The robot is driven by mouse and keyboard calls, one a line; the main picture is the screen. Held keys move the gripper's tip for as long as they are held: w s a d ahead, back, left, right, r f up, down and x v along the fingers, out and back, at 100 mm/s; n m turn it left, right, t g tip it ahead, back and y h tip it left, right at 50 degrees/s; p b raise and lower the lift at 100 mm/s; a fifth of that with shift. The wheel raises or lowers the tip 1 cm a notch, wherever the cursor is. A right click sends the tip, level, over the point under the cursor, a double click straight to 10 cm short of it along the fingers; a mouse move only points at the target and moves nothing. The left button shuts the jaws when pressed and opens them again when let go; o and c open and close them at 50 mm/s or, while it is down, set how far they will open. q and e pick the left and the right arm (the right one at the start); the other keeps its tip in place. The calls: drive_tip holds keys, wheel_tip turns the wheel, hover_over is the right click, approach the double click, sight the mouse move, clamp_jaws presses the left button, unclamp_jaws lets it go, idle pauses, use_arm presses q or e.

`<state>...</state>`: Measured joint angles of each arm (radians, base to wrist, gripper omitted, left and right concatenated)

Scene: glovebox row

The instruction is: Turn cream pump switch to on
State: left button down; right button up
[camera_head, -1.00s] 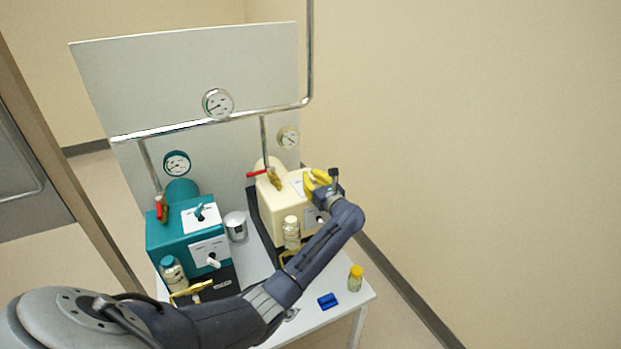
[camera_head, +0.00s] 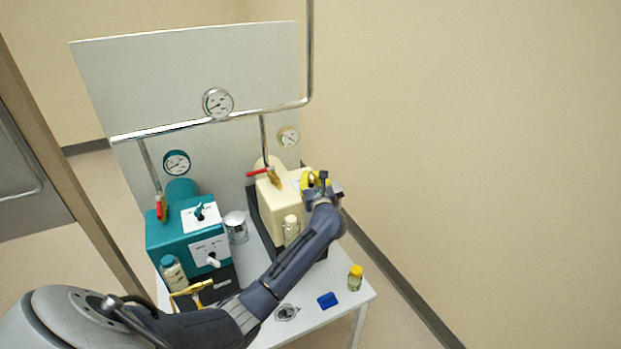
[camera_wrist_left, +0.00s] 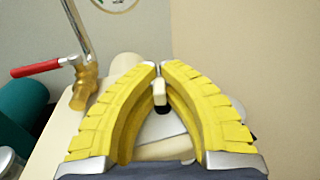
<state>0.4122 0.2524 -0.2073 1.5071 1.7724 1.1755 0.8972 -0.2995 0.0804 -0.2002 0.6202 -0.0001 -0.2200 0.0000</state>
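The cream pump (camera_head: 273,213) stands on the right of the table. My left gripper (camera_head: 314,181), with yellow fingers, is over the right end of its top and hides the switch there in the head view. In the left wrist view the cream switch lever (camera_wrist_left: 159,93) shows between the yellow fingers, in front of a pale plate (camera_wrist_left: 160,126). The tips of my left gripper (camera_wrist_left: 160,69) are drawn together with almost no gap, just above the lever in the picture. I cannot tell whether they touch it. My right gripper is not in view.
A red-handled valve (camera_head: 262,173) stands left of the gripper. The teal pump (camera_head: 165,235) is on the left, with a metal cup (camera_head: 236,227) between the pumps. A yellow-capped vial (camera_head: 355,278) and a blue item (camera_head: 327,300) lie near the table's front right.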

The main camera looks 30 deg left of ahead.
use_arm(q)
drive_tip(key=shift+w+r+m+t+h, duration=0.1)
drive_tip(key=shift+r+m+t+h, duration=0.15)
drive_tip(key=shift+m+t+h, duration=0.65)
drive_tip(key=shift+r+m+t+h, duration=0.25)
drive_tip(key=shift+m+t+h, duration=0.45)
drive_tip(key=shift+h, duration=0.4)
drive_tip(key=c, duration=2.1)
unclamp_jaws()
drive_tip(key=o, duration=0.6)
drive_tip(key=shift+f, duration=0.25)
drive_tip(key=shift+s+d, duration=0.15)
drive_tip(key=shift+s, duration=0.05)
drive_tip(key=shift+v, duration=5.8)
